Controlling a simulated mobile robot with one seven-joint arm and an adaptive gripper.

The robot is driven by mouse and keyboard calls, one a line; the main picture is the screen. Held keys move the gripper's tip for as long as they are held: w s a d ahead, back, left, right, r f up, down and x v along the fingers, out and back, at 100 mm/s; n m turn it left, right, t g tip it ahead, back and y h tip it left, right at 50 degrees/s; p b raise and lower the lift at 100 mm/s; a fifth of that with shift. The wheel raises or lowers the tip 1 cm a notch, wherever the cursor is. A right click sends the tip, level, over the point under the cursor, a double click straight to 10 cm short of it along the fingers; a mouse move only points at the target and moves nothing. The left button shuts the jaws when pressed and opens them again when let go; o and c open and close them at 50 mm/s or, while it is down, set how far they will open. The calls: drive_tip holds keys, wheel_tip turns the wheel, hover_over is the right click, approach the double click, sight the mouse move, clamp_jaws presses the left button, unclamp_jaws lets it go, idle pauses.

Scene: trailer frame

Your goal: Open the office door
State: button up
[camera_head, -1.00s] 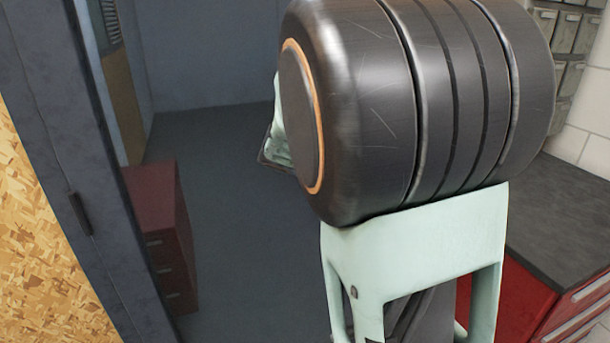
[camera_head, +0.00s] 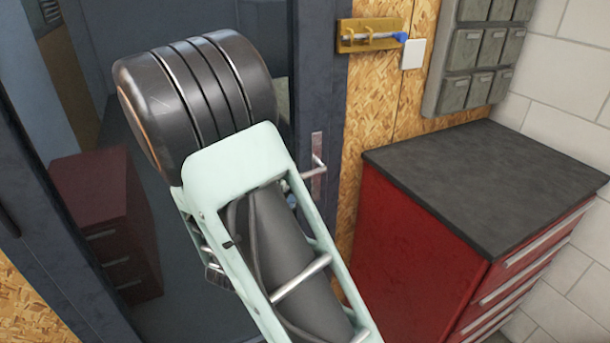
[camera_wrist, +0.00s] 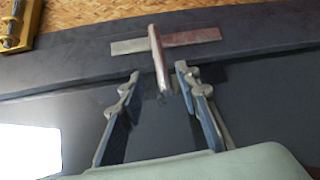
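The office door (camera_head: 305,90) is dark blue-grey with a large glass pane, and I cannot see a gap along its edge. Its metal handle (camera_head: 313,172) sits on a narrow plate at the right side, partly behind my arm. In the wrist view the handle's lever (camera_wrist: 158,62) points toward my gripper (camera_wrist: 158,74), and its plate (camera_wrist: 195,38) lies across the dark door frame. My two fingers are spread apart on either side of the lever's end. Contact with the lever is not clear. My arm hides the gripper in the head view.
A red cabinet with a dark top (camera_head: 480,180) stands to the right of the door. A yellow rack (camera_head: 370,36) and a white switch (camera_head: 413,54) are on the chipboard wall, with grey boxes (camera_head: 470,65) beside them. A red drawer unit (camera_head: 95,200) shows behind the glass.

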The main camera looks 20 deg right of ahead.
sight(302, 174)
drive_tip(key=p+x, duration=0.1)
drive_tip(key=x, duration=0.7)
drive_tip(key=shift+w+d, duration=0.25)
drive_tip(key=shift+d, duration=0.1)
clamp_jaws()
